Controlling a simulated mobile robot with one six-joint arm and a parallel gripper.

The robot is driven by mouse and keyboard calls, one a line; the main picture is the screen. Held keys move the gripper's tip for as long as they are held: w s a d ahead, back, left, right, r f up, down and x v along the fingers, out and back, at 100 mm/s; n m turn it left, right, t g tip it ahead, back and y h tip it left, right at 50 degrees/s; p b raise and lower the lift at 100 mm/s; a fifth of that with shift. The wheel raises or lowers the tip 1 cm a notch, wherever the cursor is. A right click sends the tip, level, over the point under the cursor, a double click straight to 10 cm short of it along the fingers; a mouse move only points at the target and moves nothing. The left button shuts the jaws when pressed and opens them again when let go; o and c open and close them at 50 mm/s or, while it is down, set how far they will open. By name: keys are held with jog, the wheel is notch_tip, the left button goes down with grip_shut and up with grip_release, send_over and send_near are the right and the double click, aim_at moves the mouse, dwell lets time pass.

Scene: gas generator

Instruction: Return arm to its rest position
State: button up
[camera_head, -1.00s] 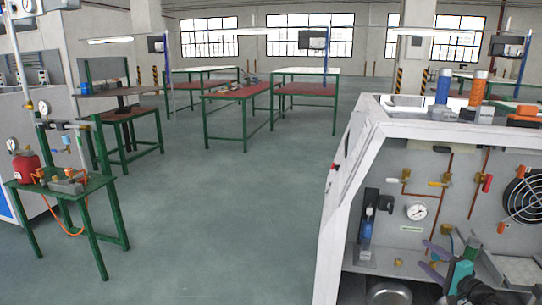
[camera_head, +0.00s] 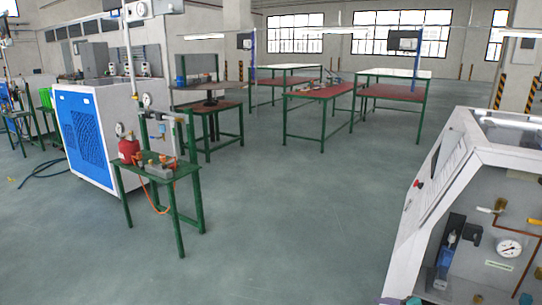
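My gripper does not show in this view. Small teal parts (camera_head: 525,298) show at the bottom right edge, too cut off to tell what they are. The white generator cabinet (camera_head: 440,185) stands at the right with its front open. Inside it are a pressure gauge (camera_head: 509,248), copper piping and a black and blue filter unit (camera_head: 447,258). The cabinet's right part is outside the frame.
A small green table (camera_head: 190,172) with a red tank (camera_head: 129,149) stands at left centre. Behind it is a white and blue machine (camera_head: 82,135). Green-framed workbenches (camera_head: 325,92) stand at the back. The grey floor (camera_head: 300,220) between table and cabinet is clear.

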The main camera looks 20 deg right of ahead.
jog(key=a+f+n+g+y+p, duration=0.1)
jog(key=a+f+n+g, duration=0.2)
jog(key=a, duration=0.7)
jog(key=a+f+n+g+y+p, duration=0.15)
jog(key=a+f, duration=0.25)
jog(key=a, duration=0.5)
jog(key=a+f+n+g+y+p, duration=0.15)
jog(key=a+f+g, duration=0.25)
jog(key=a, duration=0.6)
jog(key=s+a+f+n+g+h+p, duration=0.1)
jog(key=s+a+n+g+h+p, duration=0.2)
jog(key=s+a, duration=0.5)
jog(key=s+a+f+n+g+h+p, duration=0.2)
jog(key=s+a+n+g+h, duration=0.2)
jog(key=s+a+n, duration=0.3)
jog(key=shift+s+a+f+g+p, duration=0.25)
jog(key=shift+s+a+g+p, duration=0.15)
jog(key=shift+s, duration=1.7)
